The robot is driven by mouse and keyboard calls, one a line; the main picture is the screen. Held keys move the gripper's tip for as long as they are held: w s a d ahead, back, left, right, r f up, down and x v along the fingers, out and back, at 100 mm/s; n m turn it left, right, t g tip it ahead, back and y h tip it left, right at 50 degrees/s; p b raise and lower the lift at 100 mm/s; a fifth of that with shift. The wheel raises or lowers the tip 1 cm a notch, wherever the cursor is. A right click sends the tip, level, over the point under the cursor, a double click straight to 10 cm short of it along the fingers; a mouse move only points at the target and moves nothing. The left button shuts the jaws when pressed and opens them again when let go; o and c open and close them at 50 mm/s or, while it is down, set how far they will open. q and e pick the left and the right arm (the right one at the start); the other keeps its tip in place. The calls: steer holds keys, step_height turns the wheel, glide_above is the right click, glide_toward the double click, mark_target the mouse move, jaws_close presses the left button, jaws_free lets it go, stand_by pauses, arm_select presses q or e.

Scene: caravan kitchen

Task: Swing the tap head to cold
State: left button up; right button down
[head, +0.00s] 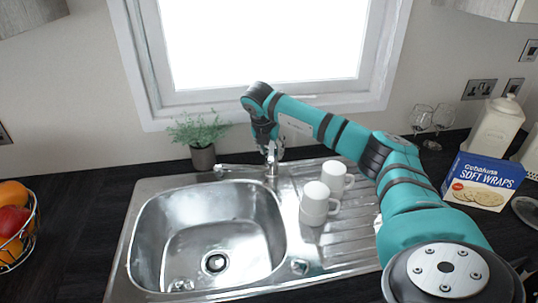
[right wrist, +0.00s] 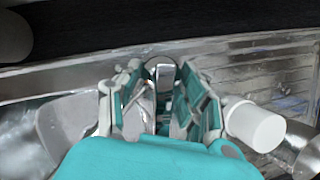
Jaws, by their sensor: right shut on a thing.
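The metal tap (head: 271,172) stands at the back edge of the sink, with its thin spout (head: 235,170) pointing left over the basin. My right gripper (head: 270,150) reaches down onto the top of the tap from above. In the right wrist view the gripper (right wrist: 163,108) has its fingers on both sides of the shiny tap head (right wrist: 163,78), shut on it. The fingers hide part of the tap, and I cannot tell which way the head is turned. My left gripper is not in view.
The steel sink basin (head: 160,215) is empty. Two white mugs (head: 315,203) stand on the drainer right of the tap; one shows close in the right wrist view (right wrist: 258,127). A potted plant (head: 203,157) stands left behind the tap. A soft wraps box (head: 484,182) is at right.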

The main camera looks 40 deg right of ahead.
steer(key=n+b, duration=0.1)
steer(key=n, duration=0.1)
steer(key=n+t, duration=0.1)
steer(key=shift+s+d+f+n+y+b, duration=0.1)
steer(key=shift+s+n+y+b, duration=0.05)
steer(key=shift+n+y+b, duration=0.25)
steer(key=shift+n+t+y, duration=0.3)
steer(key=shift+n, duration=0.6)
steer(key=shift+s+d+n+t+y+b, duration=0.15)
steer(key=shift+n+t+y+b, duration=0.25)
steer(key=shift+n, duration=0.8)
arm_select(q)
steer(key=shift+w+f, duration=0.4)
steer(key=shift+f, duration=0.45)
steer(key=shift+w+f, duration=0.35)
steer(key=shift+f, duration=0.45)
arm_select(e)
steer(key=shift+n+y, duration=0.4)
steer(key=shift+n, duration=0.7)
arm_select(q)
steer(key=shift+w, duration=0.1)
arm_select(e)
steer(key=c, duration=0.8)
jaws_free()
steer(key=shift+o, duration=0.2)
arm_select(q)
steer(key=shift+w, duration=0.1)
